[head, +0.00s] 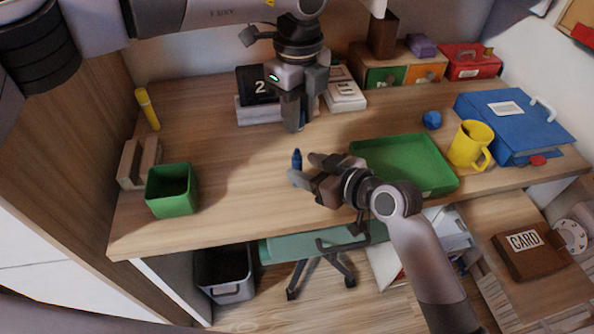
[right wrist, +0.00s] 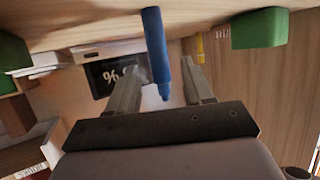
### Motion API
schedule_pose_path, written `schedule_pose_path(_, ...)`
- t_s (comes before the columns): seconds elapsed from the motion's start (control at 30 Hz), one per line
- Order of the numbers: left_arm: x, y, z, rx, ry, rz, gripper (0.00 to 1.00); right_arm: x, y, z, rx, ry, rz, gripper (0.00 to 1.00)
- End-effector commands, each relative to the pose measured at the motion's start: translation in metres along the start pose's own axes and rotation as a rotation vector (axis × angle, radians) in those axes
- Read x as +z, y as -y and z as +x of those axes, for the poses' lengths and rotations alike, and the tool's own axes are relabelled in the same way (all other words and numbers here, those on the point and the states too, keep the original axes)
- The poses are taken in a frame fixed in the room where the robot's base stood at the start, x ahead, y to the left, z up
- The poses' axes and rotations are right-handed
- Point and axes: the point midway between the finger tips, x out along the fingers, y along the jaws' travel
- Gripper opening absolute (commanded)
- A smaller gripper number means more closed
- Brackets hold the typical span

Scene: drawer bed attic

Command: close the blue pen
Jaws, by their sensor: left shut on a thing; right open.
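My left gripper (head: 294,127) is above and behind the pen, fingers pointing down. It is shut on a small bluish thing, apparently the pen's cap, mostly hidden by the fingers.
A green tray (head: 440,188) lies to the right, with a yellow mug (head: 470,143) and blue binder (head: 500,118) beyond it. A green cup (head: 172,195) stands at the left. A calendar (head: 255,88) is behind my left gripper.

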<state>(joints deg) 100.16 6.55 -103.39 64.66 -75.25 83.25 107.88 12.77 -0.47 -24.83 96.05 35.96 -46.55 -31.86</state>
Motion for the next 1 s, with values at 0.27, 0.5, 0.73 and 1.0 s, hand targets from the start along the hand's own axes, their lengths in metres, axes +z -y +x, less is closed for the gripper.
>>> schedule_pose_path(0.27,0.000,0.000,0.000,0.000,0.000,0.000,0.00,-0.001,0.000,0.035,0.000,-0.001,0.001,0.51)
schedule_pose_path(0.5,0.000,0.000,0.000,0.000,0.000,0.000,0.00,-0.001,0.000,0.051,0.001,-0.001,0.000,0.51)
schedule_pose_path(0.73,0.000,0.000,0.000,0.000,0.000,0.000,0.00,0.000,-0.001,0.054,0.001,-0.001,0.000,0.51)
schedule_pose_path(1.0,0.000,0.000,0.000,0.000,0.000,0.000,0.00,0.000,0.000,0.053,0.001,-0.001,0.000,0.15)
